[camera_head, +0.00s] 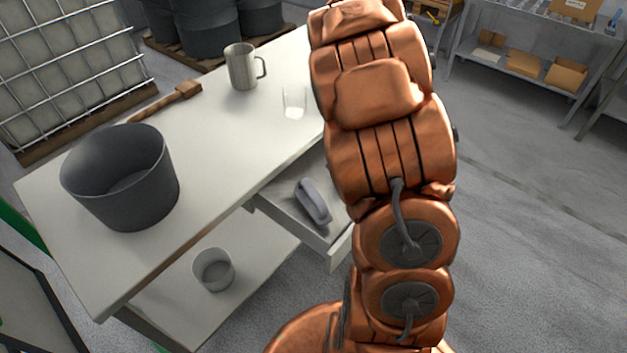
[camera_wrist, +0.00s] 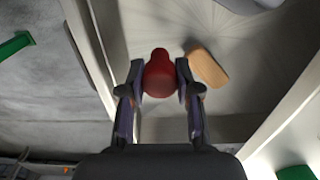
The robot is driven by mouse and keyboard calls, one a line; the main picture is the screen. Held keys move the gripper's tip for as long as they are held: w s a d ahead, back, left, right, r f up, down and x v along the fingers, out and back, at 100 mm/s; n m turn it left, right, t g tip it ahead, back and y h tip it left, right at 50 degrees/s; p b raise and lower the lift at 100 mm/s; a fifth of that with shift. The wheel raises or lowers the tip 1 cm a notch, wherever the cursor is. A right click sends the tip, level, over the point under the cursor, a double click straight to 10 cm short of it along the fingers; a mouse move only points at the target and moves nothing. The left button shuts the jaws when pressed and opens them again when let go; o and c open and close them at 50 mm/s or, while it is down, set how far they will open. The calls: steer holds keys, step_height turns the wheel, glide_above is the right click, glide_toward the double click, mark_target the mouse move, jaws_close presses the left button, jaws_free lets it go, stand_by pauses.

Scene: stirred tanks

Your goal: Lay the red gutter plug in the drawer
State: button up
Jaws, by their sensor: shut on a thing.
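The red gutter plug (camera_wrist: 159,75) is held between the two fingers of my gripper (camera_wrist: 160,80) in the wrist view. The gripper is shut on it. The open drawer (camera_head: 275,208) juts out under the white table in the head view, partly hidden behind my arm. In the wrist view the plug shows against the pale inside of what looks like this drawer, between its side walls (camera_wrist: 287,118). I cannot tell whether the plug touches the drawer floor. My gripper and the plug are hidden in the head view.
A grey handled thing (camera_head: 313,201) lies in the drawer. A tan block (camera_wrist: 208,67) lies just right of the plug. On the table (camera_head: 215,150) are a dark bucket (camera_head: 125,185), a metal mug (camera_head: 242,67), a clear glass (camera_head: 294,103) and a wooden-handled tool (camera_head: 165,102).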

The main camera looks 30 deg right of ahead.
steer(key=shift+w+f, duration=0.2)
steer(key=shift+f, duration=0.45)
steer(key=w+d+p, duration=0.1)
steer(key=w+d, duration=0.2)
steer(key=d, duration=0.1)
steer(key=w+d+p, duration=0.1)
steer(key=w+d, duration=0.2)
steer(key=d, duration=0.1)
steer(key=w+d+f+p, duration=0.1)
steer(key=w+d+p, duration=0.1)
steer(key=w+d, duration=0.1)
steer(key=shift+w+d+f, duration=0.1)
steer(key=shift+w+d, duration=0.1)
steer(key=shift+d, duration=0.65)
steer(key=shift+f+p, duration=0.95)
steer(key=shift+f, duration=0.9)
steer(key=shift+f, duration=0.2)
steer(key=o, duration=1)
